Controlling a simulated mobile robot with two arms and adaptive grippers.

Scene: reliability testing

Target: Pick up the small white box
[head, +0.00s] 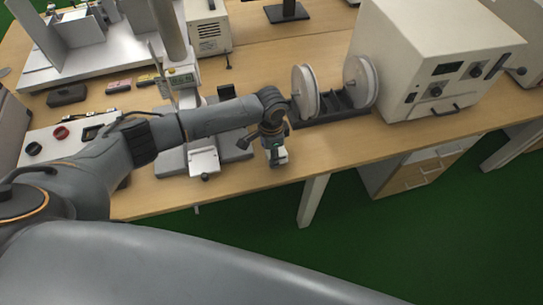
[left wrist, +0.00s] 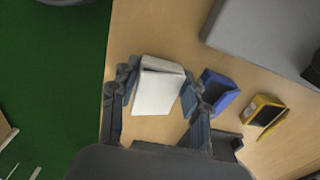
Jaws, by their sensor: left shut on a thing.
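The small white box (left wrist: 158,92) is between the two fingers of my left gripper (left wrist: 157,84) in the left wrist view, with a finger against each side. In the head view my left gripper (head: 272,146) points down near the front edge of the wooden table (head: 240,176). The white box (head: 279,157) shows there only as a small pale piece below the fingers, mostly hidden by them. My left gripper is shut on the box. I cannot tell whether the box touches the table. My right gripper is in neither view.
A blue box (left wrist: 216,90) stands close beside the right finger, with a yellow box (left wrist: 262,113) farther right. Two white spools (head: 305,92) on a dark stand and a large beige instrument (head: 415,60) are right of the gripper. Green floor (head: 400,220) lies past the table edge.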

